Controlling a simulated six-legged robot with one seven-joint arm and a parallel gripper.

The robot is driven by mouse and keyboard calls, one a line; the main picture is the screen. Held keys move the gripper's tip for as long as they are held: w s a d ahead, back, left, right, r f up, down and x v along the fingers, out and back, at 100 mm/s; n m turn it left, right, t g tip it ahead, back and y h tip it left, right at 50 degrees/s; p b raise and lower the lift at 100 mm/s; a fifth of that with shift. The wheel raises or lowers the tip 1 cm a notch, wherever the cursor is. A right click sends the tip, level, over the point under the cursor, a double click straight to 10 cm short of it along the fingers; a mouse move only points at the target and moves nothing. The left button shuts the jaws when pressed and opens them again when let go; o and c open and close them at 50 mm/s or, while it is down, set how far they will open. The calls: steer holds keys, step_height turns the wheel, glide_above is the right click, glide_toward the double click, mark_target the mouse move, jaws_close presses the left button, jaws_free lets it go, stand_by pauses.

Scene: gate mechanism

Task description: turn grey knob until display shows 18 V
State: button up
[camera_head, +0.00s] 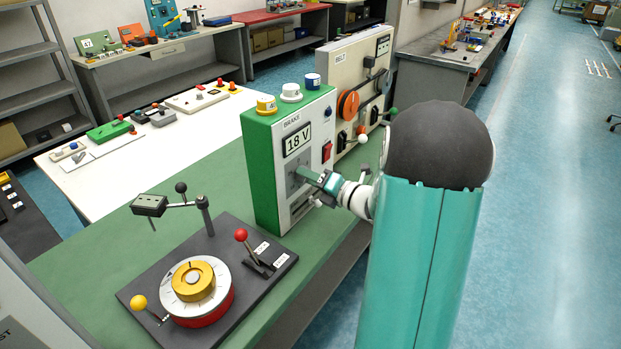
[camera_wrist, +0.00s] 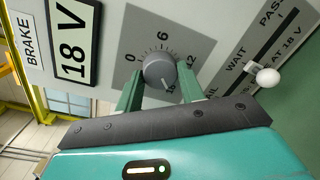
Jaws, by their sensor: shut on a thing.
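The green and white BRAKE box (camera_head: 262,165) stands on the green bench. Its display (camera_head: 297,139) reads 18 V, and the display in the wrist view (camera_wrist: 74,45) reads 18 V too. The grey knob (camera_wrist: 158,70) sits on a grey dial plate with a printed scale, its white pointer line toward the lower right. My gripper (camera_wrist: 158,88) is shut on the knob, with one green finger on each side. In the head view my gripper (camera_head: 309,175) reaches the box front and hides the knob.
A white ball-ended lever (camera_wrist: 267,77) sticks out right of the knob, beside WAIT and PASS lettering. The BELT box (camera_head: 350,80) with an orange dial stands behind. A black base with a red and yellow turntable (camera_head: 197,290) and levers stands in front left.

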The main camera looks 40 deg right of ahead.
steer(key=o, duration=1)
steer(key=shift+c, duration=0.2)
steer(key=shift+s, duration=0.1)
steer(key=v, duration=1.3)
steer(key=shift+s, duration=0.35)
